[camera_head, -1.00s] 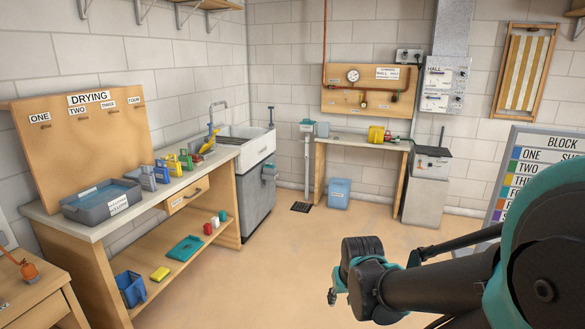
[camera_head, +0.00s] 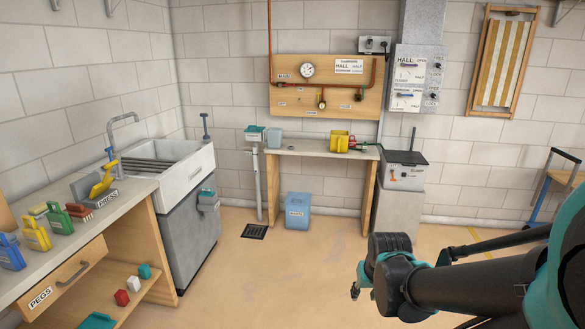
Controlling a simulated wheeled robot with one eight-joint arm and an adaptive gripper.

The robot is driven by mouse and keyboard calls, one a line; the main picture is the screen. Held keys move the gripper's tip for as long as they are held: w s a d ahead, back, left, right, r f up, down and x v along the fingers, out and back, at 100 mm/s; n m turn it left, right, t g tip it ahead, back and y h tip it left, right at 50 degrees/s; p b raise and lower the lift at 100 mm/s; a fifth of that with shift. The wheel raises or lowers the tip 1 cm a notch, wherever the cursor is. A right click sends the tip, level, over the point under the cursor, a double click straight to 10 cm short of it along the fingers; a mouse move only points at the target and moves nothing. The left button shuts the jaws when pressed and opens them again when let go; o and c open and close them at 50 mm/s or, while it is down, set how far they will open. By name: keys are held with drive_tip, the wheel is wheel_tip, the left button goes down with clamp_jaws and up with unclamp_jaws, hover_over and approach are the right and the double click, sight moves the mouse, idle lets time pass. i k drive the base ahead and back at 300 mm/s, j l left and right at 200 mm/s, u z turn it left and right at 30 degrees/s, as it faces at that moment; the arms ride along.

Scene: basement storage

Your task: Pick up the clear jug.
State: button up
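I cannot make out a clear jug for certain. A small pale blue-grey container (camera_head: 274,138), possibly see-through, stands at the left end of the back bench (camera_head: 310,148), beside a teal-topped item (camera_head: 254,134). A yellow jug-like container (camera_head: 340,141) stands further right on the same bench. My gripper (camera_head: 357,284) is at the lower right, in front of the back bench and well apart from everything on it. Its fingers are small and partly hidden by my arm, so their opening does not show. I see nothing held in it.
A grey cabinet (camera_head: 397,210) stands right. The middle floor is open.

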sight(274, 134)
drive_tip(key=i, duration=1.9)
